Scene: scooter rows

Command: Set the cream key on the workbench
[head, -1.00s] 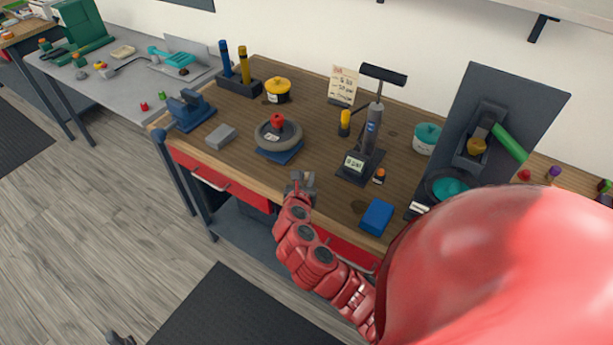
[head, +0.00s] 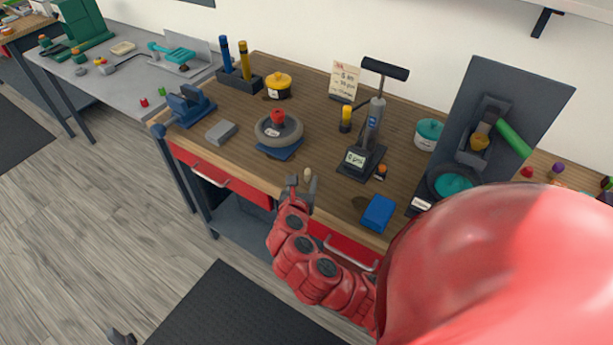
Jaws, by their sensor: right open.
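A small cream object, apparently the cream key (head: 308,174), stands on the workbench (head: 330,207) near its front edge. My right gripper (head: 301,183) is open, its fingertips just in front of the cream key. A small gap seems to show between them, but I cannot tell whether a finger touches it. The tip of my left gripper (head: 121,338) shows at the bottom edge, low over the floor; its jaws are too cut off to read.
A blue box (head: 378,213) lies to the right, beside a black pump base with a display (head: 356,158). A wheel with a red knob (head: 279,128), a grey block (head: 221,132) and a blue vise (head: 190,105) stand to the left. Red drawers (head: 225,178) sit below the edge.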

